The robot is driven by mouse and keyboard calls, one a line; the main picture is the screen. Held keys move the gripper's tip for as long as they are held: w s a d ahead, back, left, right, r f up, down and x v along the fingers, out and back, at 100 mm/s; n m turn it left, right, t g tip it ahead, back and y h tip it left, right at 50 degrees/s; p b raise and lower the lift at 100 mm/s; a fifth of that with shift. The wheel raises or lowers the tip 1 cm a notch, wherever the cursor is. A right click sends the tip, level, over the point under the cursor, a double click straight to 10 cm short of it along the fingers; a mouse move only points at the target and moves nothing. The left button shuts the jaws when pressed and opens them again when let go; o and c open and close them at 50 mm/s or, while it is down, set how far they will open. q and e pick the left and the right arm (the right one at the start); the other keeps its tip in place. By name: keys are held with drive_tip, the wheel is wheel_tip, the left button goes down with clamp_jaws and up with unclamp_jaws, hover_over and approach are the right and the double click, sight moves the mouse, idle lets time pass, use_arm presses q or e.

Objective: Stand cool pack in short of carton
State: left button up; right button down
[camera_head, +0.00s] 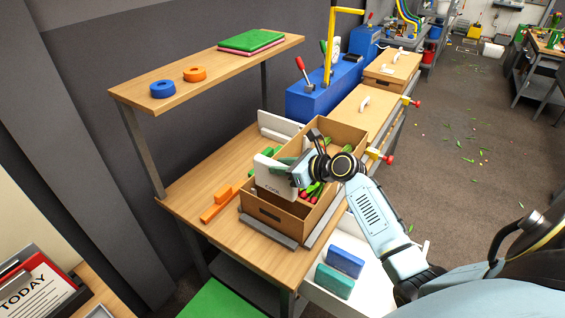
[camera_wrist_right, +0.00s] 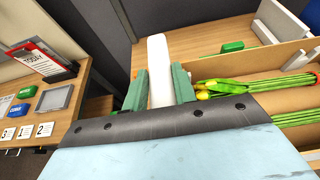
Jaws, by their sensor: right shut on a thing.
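The white cool pack (camera_head: 272,180), with "COOL" on its face, is held upright at the near short end of the wooden carton (camera_head: 284,220). My right gripper (camera_head: 292,170) is shut on it. In the right wrist view the pack (camera_wrist_right: 158,65) stands between the green finger pads of my right gripper (camera_wrist_right: 159,88). The pack hides part of the carton's left rim. I cannot tell whether its lower edge is inside the carton or above it. Tulips with green stems (camera_head: 314,190) and red heads lie in the carton; yellow heads (camera_wrist_right: 212,88) show in the wrist view. My left gripper is not in view.
The carton stands on a wooden bench (camera_head: 190,188) among grey rails. Orange pieces (camera_head: 217,206) lie left of it. A white drawer (camera_head: 372,285) at lower right holds a blue pack (camera_head: 345,262) and a teal pack (camera_head: 333,281). A shelf (camera_head: 215,70) overhangs the bench's back.

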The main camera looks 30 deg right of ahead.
sight(282, 197)
drive_tip(key=shift+f+b, duration=2.1)
drive_tip(key=shift+f, duration=2.1)
drive_tip(key=shift+f+b, duration=1.1)
drive_tip(key=shift+f, duration=1)
drive_tip(key=shift+r+p, duration=0.15)
drive_tip(key=shift+p, duration=0.3)
drive_tip(key=c, duration=1.1)
unclamp_jaws()
drive_tip(key=shift+o, duration=0.2)
drive_tip(key=shift+a+f, duration=0.1)
drive_tip(key=shift+f, duration=0.15)
drive_tip(key=shift+s, duration=0.1)
drive_tip(key=v, duration=1.3)
drive_tip(key=shift+d+r+p, duration=0.2)
drive_tip(key=shift+d+p, duration=0.1)
drive_tip(key=shift+p, duration=0.15)
